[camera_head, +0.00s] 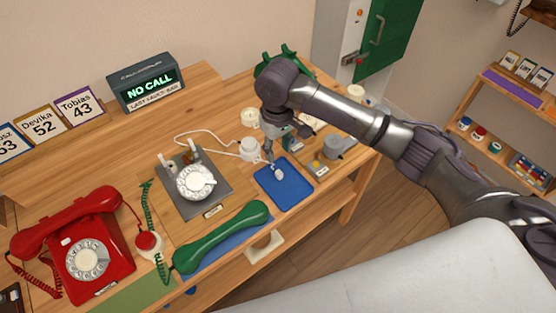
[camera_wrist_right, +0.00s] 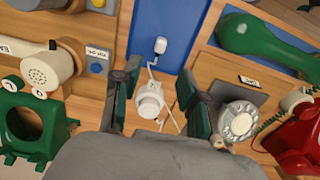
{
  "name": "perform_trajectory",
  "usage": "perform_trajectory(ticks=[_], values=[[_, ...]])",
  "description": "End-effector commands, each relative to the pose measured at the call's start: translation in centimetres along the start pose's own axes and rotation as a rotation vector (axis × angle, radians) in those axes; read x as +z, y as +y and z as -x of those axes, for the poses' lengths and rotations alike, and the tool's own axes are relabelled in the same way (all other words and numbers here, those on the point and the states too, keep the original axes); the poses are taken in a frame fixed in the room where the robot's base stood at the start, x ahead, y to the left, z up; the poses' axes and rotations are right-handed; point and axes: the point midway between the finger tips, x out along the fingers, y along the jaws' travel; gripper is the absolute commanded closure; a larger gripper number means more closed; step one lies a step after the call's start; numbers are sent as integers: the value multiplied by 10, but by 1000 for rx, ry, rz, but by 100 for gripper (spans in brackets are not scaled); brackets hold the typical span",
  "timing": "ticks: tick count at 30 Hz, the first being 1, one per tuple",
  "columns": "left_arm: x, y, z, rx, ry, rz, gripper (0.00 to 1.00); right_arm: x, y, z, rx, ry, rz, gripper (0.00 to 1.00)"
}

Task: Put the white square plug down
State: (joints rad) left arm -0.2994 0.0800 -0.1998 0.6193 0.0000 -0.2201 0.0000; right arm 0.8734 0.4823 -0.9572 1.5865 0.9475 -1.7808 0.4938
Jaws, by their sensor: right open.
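The small white square plug (camera_head: 279,174) lies on the blue mat (camera_head: 296,195) near the table's front edge. In the right wrist view the plug (camera_wrist_right: 160,46) rests on the blue mat (camera_wrist_right: 181,14), with a white cord running from it. My right gripper (camera_head: 268,157) is just behind the plug. In the right wrist view my open right gripper (camera_wrist_right: 158,80) has its fingers apart, with the cord between them and the plug beyond the fingertips. A round white piece (camera_wrist_right: 150,103) with the cord shows between the fingers. My left gripper is in neither view.
A grey dial phone (camera_head: 193,183) stands left of the mat. A green handset (camera_head: 222,236) lies in front of it and a red phone (camera_head: 84,245) at far left. A grey round device (camera_head: 332,147) is close right. A NO CALL display (camera_head: 147,85) stands at the back.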

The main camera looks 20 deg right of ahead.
Motion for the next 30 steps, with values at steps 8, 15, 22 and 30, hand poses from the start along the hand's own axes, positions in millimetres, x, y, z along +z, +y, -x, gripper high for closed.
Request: perform_trajectory(ticks=[8, 15, 22, 30], values=[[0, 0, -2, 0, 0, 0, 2, 0, 0, 28, -1, 0, -1, 57], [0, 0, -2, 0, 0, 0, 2, 0, 0, 30, -1, -1, -1, 57], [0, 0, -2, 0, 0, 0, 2, 0, 0, 29, -1, -1, -1, 57], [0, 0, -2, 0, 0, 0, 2, 18, -35, -1, -61, 37, 68, 57]])
